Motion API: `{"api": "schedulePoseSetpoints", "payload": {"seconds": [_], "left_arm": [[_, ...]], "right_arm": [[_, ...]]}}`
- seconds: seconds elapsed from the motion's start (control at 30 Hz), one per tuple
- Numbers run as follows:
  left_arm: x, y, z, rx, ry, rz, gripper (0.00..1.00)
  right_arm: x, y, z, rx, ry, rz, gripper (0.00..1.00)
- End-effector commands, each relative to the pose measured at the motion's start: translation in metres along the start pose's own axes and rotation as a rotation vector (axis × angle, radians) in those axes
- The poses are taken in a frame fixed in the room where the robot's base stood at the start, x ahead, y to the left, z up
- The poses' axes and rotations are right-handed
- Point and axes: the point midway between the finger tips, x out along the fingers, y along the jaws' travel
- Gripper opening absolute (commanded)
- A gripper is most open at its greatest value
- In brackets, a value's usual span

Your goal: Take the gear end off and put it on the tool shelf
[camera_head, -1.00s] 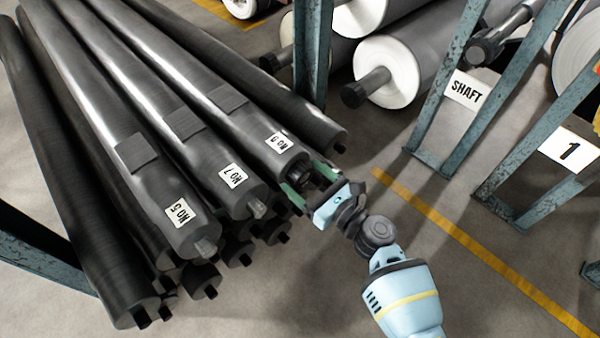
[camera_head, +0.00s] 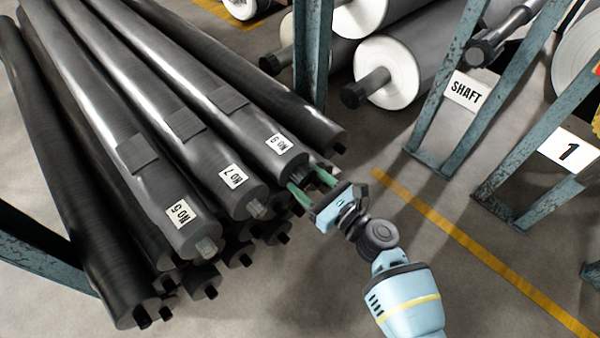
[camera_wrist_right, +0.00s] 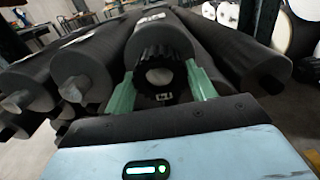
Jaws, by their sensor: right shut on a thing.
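The gear end (camera_wrist_right: 158,52) is a black toothed ring at the near end of the grey NO.9 roll (camera_head: 262,135), the rightmost of the labelled rolls. My right gripper (camera_head: 313,187) is at that roll's end in the head view. In the right wrist view its green fingers (camera_wrist_right: 162,88) stand on either side of the gear end, shut on it. The gear end still lines up with the roll; whether they touch cannot be told. In the head view the gear end is hard to make out. My left gripper is not in view. No tool shelf can be made out for certain.
Rolls NO.7 (camera_head: 205,150) and NO.5 (camera_head: 150,165) lie left of it, with more dark rolls beneath. A blue rack post (camera_head: 313,50) stands behind. Blue frames carry signs SHAFT (camera_head: 467,91) and 1 (camera_head: 569,151). The floor at front right is clear, with a yellow line (camera_head: 470,254).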

Motion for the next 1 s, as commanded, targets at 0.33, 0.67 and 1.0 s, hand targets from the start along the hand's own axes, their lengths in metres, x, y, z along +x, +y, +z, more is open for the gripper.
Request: {"api": "schedulePoseSetpoints", "payload": {"seconds": [0.33, 0.67, 1.0], "left_arm": [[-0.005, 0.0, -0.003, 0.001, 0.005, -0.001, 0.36], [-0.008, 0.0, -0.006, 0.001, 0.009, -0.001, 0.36], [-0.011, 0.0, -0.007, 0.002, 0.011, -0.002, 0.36]], "right_arm": [[-0.018, -0.001, 0.001, -0.001, -0.001, -0.001, 0.04], [-0.035, 0.0, 0.001, -0.001, -0.001, 0.0, 0.04], [-0.049, 0.0, 0.001, -0.001, -0.001, 0.0, 0.04]]}}
